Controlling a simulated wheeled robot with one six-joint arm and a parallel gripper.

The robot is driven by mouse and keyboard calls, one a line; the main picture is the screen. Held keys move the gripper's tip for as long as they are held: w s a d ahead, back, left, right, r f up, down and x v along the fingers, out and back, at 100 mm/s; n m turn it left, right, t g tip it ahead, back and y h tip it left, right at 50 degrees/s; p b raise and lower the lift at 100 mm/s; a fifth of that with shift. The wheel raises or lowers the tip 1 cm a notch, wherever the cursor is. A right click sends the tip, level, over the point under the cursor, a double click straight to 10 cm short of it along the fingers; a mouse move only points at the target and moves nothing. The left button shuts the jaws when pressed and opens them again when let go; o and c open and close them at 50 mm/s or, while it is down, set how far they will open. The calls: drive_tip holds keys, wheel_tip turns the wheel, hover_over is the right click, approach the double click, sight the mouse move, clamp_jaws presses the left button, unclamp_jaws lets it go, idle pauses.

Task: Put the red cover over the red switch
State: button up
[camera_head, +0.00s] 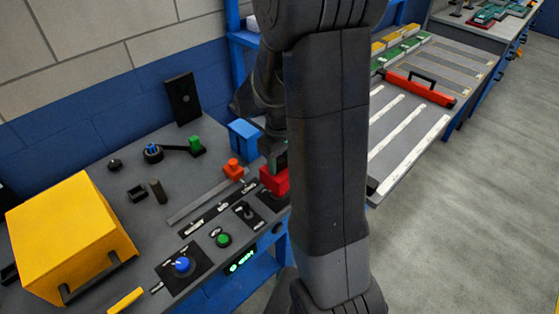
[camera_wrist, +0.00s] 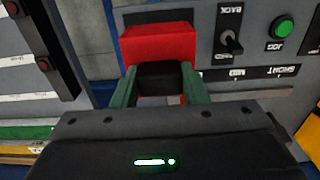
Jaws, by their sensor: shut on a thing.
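The red cover (camera_head: 275,180) is a red box at the right end of the grey panel in the head view, partly hidden by my arm. In the wrist view, the red cover (camera_wrist: 160,46) is in front of my gripper (camera_wrist: 160,77). The green fingers are shut on its black handle (camera_wrist: 160,73). The cover sits at the panel's edge beside the lever switch; I cannot tell whether it rests on the panel. The red switch is not visible in either view.
The panel carries a lever switch (camera_wrist: 231,42), a green button (camera_head: 223,240), a blue knob (camera_head: 183,265) and an orange slider knob (camera_head: 233,168). A yellow box (camera_head: 70,235) stands at the left. A blue box (camera_head: 244,136) is behind the cover.

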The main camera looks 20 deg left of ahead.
sight(280, 174)
drive_tip(key=shift+f, duration=0.15)
drive_tip(key=shift+f+b, duration=0.75)
drive_tip(key=shift+f, duration=0.05)
drive_tip(key=shift+f, duration=0.15)
drive_tip(key=shift+f+b, duration=1.25)
drive_tip(key=shift+f, duration=0.2)
drive_tip(key=o, duration=1.1)
